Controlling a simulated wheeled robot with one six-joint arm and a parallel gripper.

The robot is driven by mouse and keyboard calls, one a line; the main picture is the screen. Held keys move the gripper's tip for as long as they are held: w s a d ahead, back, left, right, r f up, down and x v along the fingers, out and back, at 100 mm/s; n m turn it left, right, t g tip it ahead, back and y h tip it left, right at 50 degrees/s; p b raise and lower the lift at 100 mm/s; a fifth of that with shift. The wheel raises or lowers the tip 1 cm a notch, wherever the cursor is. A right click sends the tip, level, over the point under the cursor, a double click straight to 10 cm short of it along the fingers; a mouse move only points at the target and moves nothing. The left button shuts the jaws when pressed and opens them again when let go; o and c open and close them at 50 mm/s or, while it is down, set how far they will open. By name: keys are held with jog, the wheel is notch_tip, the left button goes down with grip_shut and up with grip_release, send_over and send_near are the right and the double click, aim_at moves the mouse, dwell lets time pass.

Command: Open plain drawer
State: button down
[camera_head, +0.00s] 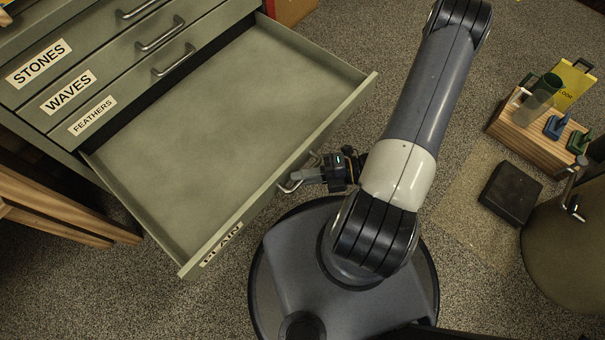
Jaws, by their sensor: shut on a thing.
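The plain drawer (214,145) is the lowest labelled drawer of a grey-green cabinet, and it is pulled far out over the floor. Its inside is empty where it shows. Its front panel carries a "PLAIN" label (221,244) and a metal handle (290,187). My gripper (307,176) is at this front panel, with its fingers shut on the handle. The gripper partly hides the handle.
Above it, the drawers labelled "STONES" (39,63), "WAVES" (68,91) and "FEATHERS" (92,116) are shut. A wooden frame (62,208) stands at left. At right are a wooden rack (533,146), a black block (510,193) and a round container (565,250). Speckled floor is clear below the drawer.

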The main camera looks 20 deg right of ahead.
jog(key=c, duration=1.7)
grip_release()
jog(key=shift+d, duration=0.1)
jog(key=p+v, duration=0.2)
jog(key=v, duration=0.8)
jog(key=shift+d+r, duration=0.1)
jog(key=shift+d, duration=0.2)
jog(key=shift+a, duration=0.1)
jog(key=b+x, duration=0.2)
jog(key=x, duration=0.8)
jog(key=shift+a, duration=0.25)
jog(key=shift+w+a, duration=0.15)
jog(key=shift+w, duration=0.05)
jog(key=shift+s, duration=0.1)
